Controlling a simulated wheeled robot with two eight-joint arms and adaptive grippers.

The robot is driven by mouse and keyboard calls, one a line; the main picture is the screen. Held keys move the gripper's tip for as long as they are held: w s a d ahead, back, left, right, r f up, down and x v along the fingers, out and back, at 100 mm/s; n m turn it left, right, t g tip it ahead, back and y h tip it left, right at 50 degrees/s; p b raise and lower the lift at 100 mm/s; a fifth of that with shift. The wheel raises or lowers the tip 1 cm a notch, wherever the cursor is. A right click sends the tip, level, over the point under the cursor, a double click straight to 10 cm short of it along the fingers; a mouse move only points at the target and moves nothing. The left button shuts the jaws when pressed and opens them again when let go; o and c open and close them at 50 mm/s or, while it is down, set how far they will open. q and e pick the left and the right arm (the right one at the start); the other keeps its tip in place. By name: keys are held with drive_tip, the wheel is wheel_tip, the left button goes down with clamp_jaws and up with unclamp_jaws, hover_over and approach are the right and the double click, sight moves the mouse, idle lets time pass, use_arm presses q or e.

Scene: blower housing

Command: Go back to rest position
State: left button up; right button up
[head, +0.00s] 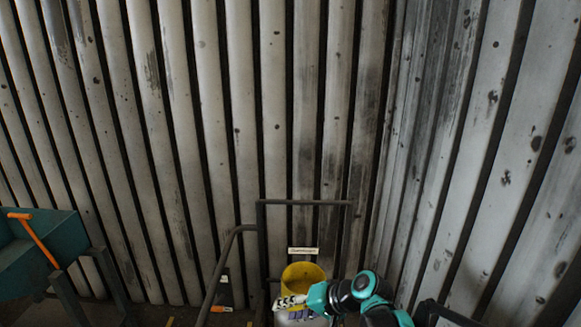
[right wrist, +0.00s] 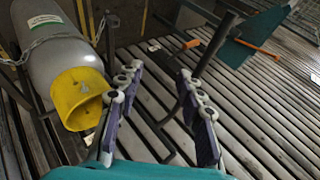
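My right gripper (head: 290,301) shows at the bottom centre of the head view, in front of the yellow collar of a grey cylinder. In the right wrist view my right gripper (right wrist: 160,115) has its two fingers spread wide apart with nothing between them. The yellow collar (right wrist: 82,97) on the grey cylinder (right wrist: 58,50) is to the left of the fingers there. The yellow collar also shows in the head view (head: 303,272). My left gripper is in neither view.
A dark metal frame (head: 304,203) stands around the cylinder, and a chain (right wrist: 40,52) crosses it. A teal bin (head: 38,252) with an orange handle (head: 36,240) stands at the left. Ribbed metal walls close off the back and right. An orange-handled item (head: 221,309) lies low near the frame.

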drive_tip(key=s+d+f+n+t+h, duration=0.1)
drive_tip(key=s+d+h, duration=0.7)
drive_tip(key=s+d, duration=1)
drive_tip(key=shift+n+t+h, duration=0.4)
drive_tip(key=shift+t, duration=0.5)
